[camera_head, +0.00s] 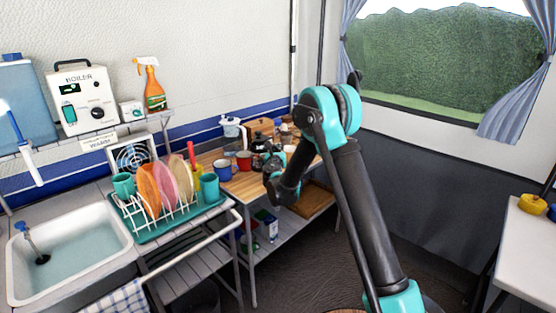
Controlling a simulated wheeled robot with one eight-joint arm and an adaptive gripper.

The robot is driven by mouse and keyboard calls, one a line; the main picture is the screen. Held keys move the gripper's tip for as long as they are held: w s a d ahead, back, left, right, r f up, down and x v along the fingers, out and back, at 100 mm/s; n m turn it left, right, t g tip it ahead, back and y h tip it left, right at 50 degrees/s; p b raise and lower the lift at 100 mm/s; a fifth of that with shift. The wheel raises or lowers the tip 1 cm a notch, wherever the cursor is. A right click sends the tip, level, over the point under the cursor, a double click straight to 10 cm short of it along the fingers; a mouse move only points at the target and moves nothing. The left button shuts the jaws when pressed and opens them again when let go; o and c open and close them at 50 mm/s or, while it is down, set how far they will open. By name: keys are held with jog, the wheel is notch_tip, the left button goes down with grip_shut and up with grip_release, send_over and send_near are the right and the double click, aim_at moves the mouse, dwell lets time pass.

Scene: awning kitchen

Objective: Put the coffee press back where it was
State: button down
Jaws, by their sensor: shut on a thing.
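My gripper (273,165) is over the wooden-topped table at the back, at the end of my bent arm. It is shut on a dark thing, which looks like the coffee press (260,144). The press appears upright, just beyond the gripper. The fingertips and the press's lower part are small and partly hidden, so I cannot tell whether its base touches the table (240,185).
A red mug (244,160) and a blue mug (223,169) stand close left of the gripper. A dish rack (168,215) with plates and the sink (68,250) are further left. Several small items crowd the table's back. The right-hand table (525,245) is mostly clear.

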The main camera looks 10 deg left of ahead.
jog(key=shift+f, duration=2.85)
jog(key=c, duration=1.6)
grip_release()
jog(key=shift+c, duration=0.2)
